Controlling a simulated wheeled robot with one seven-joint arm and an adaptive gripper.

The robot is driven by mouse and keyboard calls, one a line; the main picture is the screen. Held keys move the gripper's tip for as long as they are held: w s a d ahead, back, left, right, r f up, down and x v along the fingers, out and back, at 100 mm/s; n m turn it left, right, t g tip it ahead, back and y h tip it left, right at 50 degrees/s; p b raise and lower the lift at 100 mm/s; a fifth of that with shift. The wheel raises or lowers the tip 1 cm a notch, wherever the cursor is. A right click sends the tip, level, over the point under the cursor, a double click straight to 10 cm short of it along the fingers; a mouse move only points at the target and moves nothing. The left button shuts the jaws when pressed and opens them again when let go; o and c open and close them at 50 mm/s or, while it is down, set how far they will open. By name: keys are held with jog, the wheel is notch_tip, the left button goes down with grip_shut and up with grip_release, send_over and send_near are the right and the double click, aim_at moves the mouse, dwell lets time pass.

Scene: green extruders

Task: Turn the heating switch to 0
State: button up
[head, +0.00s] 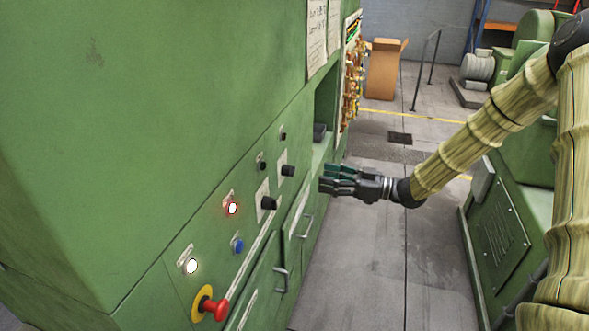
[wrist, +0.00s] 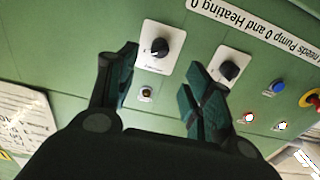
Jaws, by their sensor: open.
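Two black rotary knobs on white plates are on the green panel. One knob (head: 268,203) is nearer the lamps and also shows in the wrist view (wrist: 229,70). The other knob (head: 288,170) is farther along and also shows in the wrist view (wrist: 160,46). Their labels are too small to read, so I cannot tell which is the heating switch. My gripper (head: 326,178) is open and empty, in front of the panel and apart from it. In the wrist view its fingers (wrist: 160,70) frame the farther knob, with the nearer knob just beyond the right finger.
A lit red lamp (head: 232,208), a white lamp (head: 191,266), a blue button (head: 237,245) and a red emergency stop (head: 214,308) are on the panel. A sign (wrist: 255,28) mentions Pump 0 and Heating 0. Drawer handles (head: 307,226) protrude below. The floor aisle (head: 365,260) is clear.

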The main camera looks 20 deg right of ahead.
aim_at(289, 171)
jog(key=p+x, duration=0.3)
jog(key=x, duration=0.7)
jog(key=shift+w+a+p, duration=0.15)
jog(key=shift+w+p, duration=0.05)
jog(key=shift+p, duration=0.15)
jog(key=c, duration=1.1)
